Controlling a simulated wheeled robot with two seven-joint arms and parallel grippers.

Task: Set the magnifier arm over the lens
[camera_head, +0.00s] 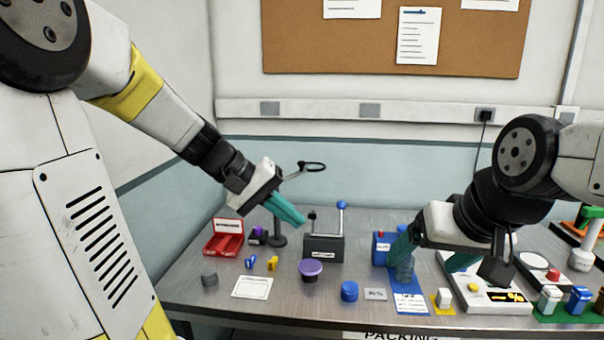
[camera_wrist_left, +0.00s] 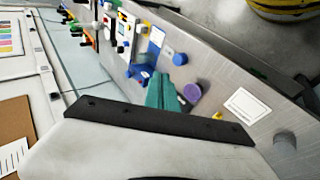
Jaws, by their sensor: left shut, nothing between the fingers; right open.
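The magnifier stands at the back left of the table; its dark ring (camera_head: 313,166) is raised above my left gripper, and its round base (camera_head: 277,240) is below. Part of its post and arm is hidden by my left gripper (camera_head: 298,217). That gripper is shut and empty, angled down to the right; I cannot tell if it touches the post. Its teal fingers also show in the left wrist view (camera_wrist_left: 161,92). I cannot surely pick out the lens; a small dark block with a purple top (camera_head: 257,234) sits left of the base. My right gripper (camera_head: 426,262) is open.
A red box (camera_head: 225,240) and a grey lever box (camera_head: 323,248) flank the magnifier. A purple round knob (camera_head: 310,267) and blue cylinder (camera_head: 349,291) stand in front. A bluish clear container (camera_head: 404,270) is by my right gripper's left finger. A white card (camera_head: 252,287) lies front left.

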